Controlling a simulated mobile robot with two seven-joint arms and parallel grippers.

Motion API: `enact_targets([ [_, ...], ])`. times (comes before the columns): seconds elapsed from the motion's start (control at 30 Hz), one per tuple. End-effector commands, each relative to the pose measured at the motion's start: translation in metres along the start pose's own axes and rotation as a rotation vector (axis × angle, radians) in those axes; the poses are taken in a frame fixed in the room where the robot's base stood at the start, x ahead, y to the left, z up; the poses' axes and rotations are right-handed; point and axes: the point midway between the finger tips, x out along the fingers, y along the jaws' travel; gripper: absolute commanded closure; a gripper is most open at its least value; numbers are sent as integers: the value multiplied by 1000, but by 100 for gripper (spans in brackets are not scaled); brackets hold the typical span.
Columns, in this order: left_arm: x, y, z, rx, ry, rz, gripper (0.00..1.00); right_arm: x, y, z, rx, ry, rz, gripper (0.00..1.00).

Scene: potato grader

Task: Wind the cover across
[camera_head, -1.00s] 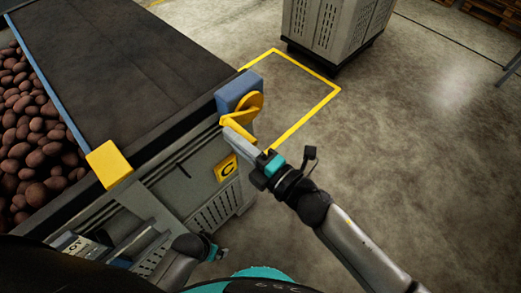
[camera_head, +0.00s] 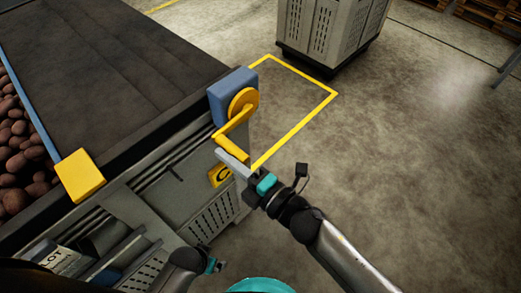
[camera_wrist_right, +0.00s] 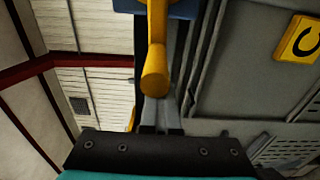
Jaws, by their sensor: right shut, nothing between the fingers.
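The dark cover (camera_head: 120,60) lies over much of the potato bin. Its blue leading edge (camera_head: 42,120) ends in a yellow block (camera_head: 79,175) on the near rim. A yellow crank (camera_head: 232,122) sits on a blue housing (camera_head: 233,92) at the bin's near right corner. Its arm points down-left and its handle down-right. My right gripper (camera_head: 224,156) is shut beside the crank handle, with nothing between its fingers. In the right wrist view the handle (camera_wrist_right: 155,75) is just ahead of the fingers (camera_wrist_right: 160,112); contact is unclear. My left gripper (camera_head: 212,265) is low in front; its fingers are unclear.
Uncovered potatoes (camera_head: 20,145) show at the left. A yellow plate marked C (camera_head: 220,175) is on the bin's front. A yellow floor outline (camera_head: 300,125) lies right of the crank, with a grey crate (camera_head: 330,30) behind it. The floor at right is clear.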

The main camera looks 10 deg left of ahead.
Motion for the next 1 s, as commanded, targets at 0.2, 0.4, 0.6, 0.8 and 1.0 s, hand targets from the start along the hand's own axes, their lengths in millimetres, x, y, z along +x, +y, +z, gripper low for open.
enact_targets([
  [0.2, 23, 1, 5, 0, 0, 0, 0, -2, -25, 24, -12, -42, -7, 100],
  [0.4, 32, 1, 7, 0, 0, 0, 0, -1, -34, 30, -11, -43, -3, 100],
  [0.6, 51, 2, 11, 0, 0, 0, 0, -2, -54, 41, -11, -41, 0, 100],
  [0.8, 55, 2, 12, 0, 0, 0, 0, -1, -57, 48, -11, -40, 2, 100],
  [1.0, 70, 3, 15, 0, 0, 0, 0, -2, -74, 64, -12, -37, 0, 100],
])
